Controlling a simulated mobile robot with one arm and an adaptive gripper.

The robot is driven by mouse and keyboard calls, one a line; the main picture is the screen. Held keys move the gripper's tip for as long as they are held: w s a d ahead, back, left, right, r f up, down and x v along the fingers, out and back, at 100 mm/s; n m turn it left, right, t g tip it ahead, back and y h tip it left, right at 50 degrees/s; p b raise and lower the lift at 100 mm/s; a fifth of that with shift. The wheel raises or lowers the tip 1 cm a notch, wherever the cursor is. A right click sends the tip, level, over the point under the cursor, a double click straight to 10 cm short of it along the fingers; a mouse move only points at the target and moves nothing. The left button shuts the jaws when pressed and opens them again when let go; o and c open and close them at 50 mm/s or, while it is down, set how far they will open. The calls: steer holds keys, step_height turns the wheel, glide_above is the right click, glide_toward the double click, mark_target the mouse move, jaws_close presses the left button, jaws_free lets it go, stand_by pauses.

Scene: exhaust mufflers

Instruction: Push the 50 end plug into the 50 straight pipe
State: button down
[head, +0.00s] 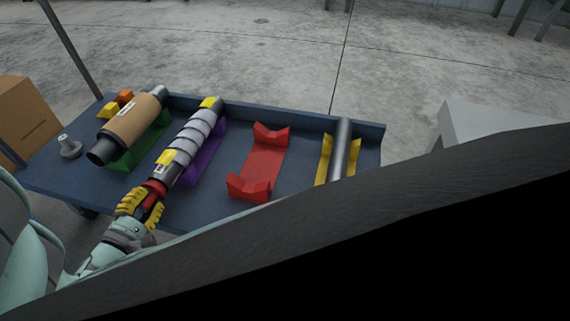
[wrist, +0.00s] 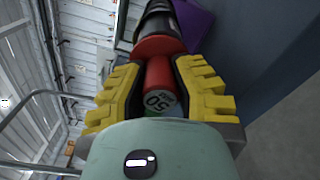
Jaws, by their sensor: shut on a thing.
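The red end plug, marked 50 in the wrist view (wrist: 158,78), is between the yellow fingers of my gripper (head: 143,197). My gripper, also in the wrist view (wrist: 162,72), is shut on the plug's narrower rear part. The plug's wide red flange (wrist: 160,47) is at the near end of a dark pipe (wrist: 153,26). In the head view this pipe is a grey-wrapped straight pipe (head: 192,135) with yellow labels, lying on a purple cradle (head: 209,155). The plug lines up roughly with it. Whether the flange touches the pipe's rim I cannot tell.
A brown-wrapped pipe (head: 129,124) lies on a green cradle (head: 145,142) to the left. A red cradle (head: 262,164) is empty. A bare metal pipe (head: 342,145) lies on a yellow cradle (head: 323,160). A grey flanged part (head: 69,148) stands at the blue table's (head: 215,207) left.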

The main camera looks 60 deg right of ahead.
steer(key=shift+x, duration=0.85)
steer(key=c, duration=0.8)
jaws_free()
steer(key=shift+v, duration=6)
steer(key=shift+r, duration=0.15)
